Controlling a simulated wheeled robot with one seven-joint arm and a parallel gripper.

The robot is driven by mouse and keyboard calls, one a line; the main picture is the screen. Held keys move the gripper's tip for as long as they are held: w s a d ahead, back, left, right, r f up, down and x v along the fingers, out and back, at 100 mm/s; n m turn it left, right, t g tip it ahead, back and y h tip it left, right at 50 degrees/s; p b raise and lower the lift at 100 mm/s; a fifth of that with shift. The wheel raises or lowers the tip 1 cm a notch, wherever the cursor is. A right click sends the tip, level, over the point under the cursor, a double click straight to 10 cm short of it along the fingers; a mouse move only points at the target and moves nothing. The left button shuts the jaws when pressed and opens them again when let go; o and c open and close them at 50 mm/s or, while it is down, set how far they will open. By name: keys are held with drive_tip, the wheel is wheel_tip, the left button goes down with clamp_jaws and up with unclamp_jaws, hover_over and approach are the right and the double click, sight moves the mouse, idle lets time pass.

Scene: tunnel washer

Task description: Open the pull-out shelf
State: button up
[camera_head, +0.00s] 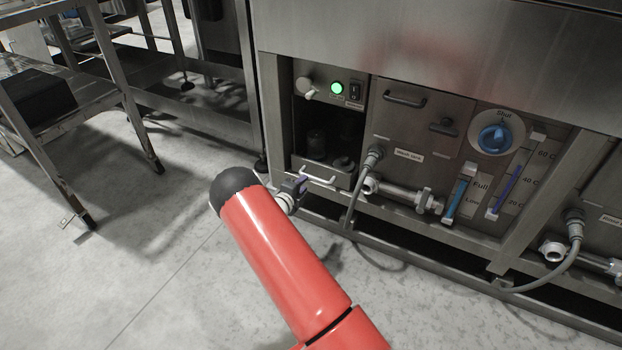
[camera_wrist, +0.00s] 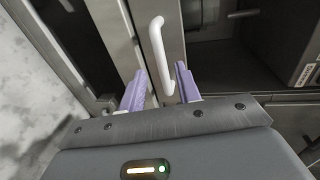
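The pull-out shelf sits low in the left bay of the washer's panel, and its metal front edge (camera_wrist: 173,28) shows in the wrist view. Its pale bar handle (camera_wrist: 157,55) stands out from that edge, and the handle also shows in the head view (camera_head: 319,179). My gripper (camera_wrist: 159,80) has its two purple fingers apart, with the near end of the handle between or just ahead of them. I cannot tell whether either finger touches it. In the head view my gripper (camera_head: 300,184) is at the handle's left end, partly hidden by my red arm. The shelf looks pushed in.
A grey hose (camera_head: 357,190) and a pipe (camera_head: 400,194) lie just right of the handle. A metal rack (camera_head: 115,85) stands at left. The floor (camera_head: 170,260) between is clear.

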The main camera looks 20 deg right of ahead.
sight(310, 178)
drive_tip(key=x, duration=0.6)
drive_tip(key=shift+w+d, duration=0.15)
drive_tip(key=shift+d, duration=0.15)
clamp_jaws()
